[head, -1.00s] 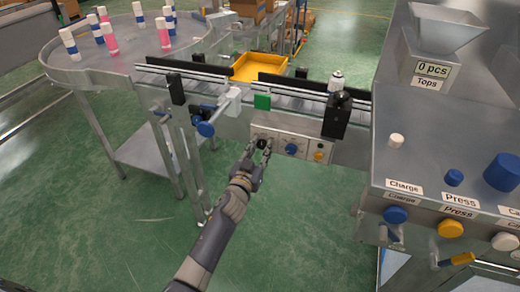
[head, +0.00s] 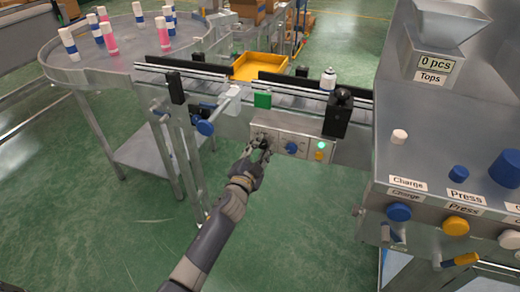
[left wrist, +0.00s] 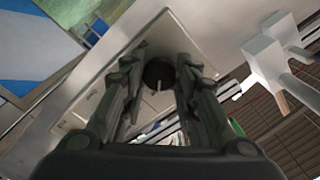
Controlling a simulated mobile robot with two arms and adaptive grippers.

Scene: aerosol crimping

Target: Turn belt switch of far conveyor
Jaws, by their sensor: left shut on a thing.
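The far conveyor's control panel (head: 276,143) is on the conveyor's front side in the head view. A black rotary switch is at its left end, partly hidden by my left gripper (head: 259,150); the black knob (left wrist: 158,73) shows between the fingers in the left wrist view. My left gripper (left wrist: 160,85) is shut on this knob. A blue knob (head: 291,148), a lit green lamp (head: 320,145) and a yellow button (head: 319,156) are further right on the panel. My right gripper does not show.
A round table (head: 110,75) with several bottles stands at the left, joining the conveyor. A yellow tray (head: 258,68) lies behind the conveyor. The crimping machine (head: 440,150) with Charge and Press buttons stands at the right. Green floor is open in front.

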